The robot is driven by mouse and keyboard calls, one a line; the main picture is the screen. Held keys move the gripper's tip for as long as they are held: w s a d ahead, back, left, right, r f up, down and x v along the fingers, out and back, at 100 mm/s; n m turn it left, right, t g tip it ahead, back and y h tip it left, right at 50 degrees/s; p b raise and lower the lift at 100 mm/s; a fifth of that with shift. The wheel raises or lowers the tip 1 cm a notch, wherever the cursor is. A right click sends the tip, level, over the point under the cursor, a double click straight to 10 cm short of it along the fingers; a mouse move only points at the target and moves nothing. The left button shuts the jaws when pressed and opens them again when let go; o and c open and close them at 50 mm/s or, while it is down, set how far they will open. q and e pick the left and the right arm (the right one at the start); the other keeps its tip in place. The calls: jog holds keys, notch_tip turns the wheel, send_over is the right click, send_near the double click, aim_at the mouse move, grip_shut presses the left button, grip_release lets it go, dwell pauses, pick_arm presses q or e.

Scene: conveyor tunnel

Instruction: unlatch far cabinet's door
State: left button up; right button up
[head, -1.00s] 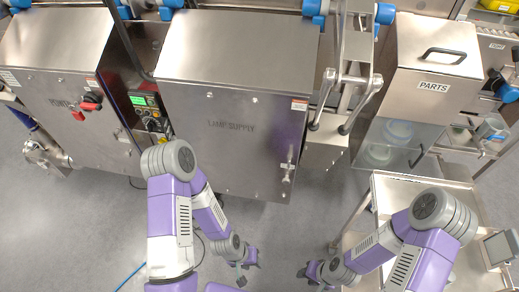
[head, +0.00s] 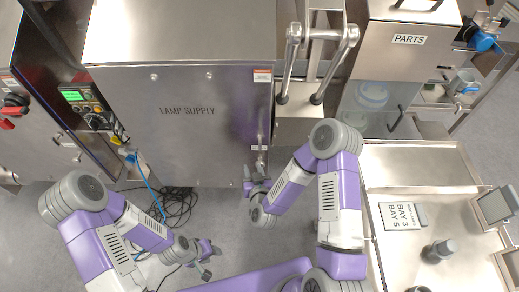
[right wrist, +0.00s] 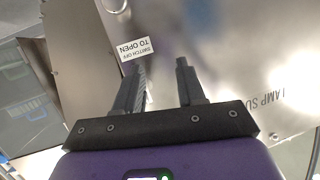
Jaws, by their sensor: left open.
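The steel LAMP SUPPLY cabinet (head: 190,130) stands upright in the middle of the head view, with its door closed. A small latch handle (head: 261,148) sits on the door's right edge. My right gripper (head: 257,182) is just below the latch, close to the door; whether it touches is not clear. In the right wrist view its two fingers (right wrist: 157,66) are apart and point at the steel door, with nothing seen between them. My left gripper (head: 211,260) is open and empty above the floor.
Another cabinet with a red switch (head: 14,104) stands at the left, beside a control box with a green screen (head: 76,96). Black cables (head: 178,206) lie under the cabinet. A steel cart (head: 425,180) and a PARTS box (head: 408,40) are at the right.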

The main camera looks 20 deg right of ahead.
aim_at(260, 145)
jog(key=w+d+r+t+h, duration=0.1)
jog(key=w, duration=0.1)
jog(key=w+d+r+t+h, duration=0.1)
jog(key=w+d+r, duration=0.1)
jog(key=w, duration=0.1)
jog(key=w+d+r+m+t+h, duration=0.1)
jog(key=w+h, duration=0.1)
jog(key=shift+w+d+r, duration=0.2)
jog(key=shift+w+d, duration=0.1)
jog(key=shift+d, duration=0.05)
pick_arm(q)
jog(key=shift+f, duration=0.45)
pick_arm(e)
jog(key=shift+w, duration=0.25)
jog(key=c, duration=0.7)
jog(key=shift+r, duration=0.1)
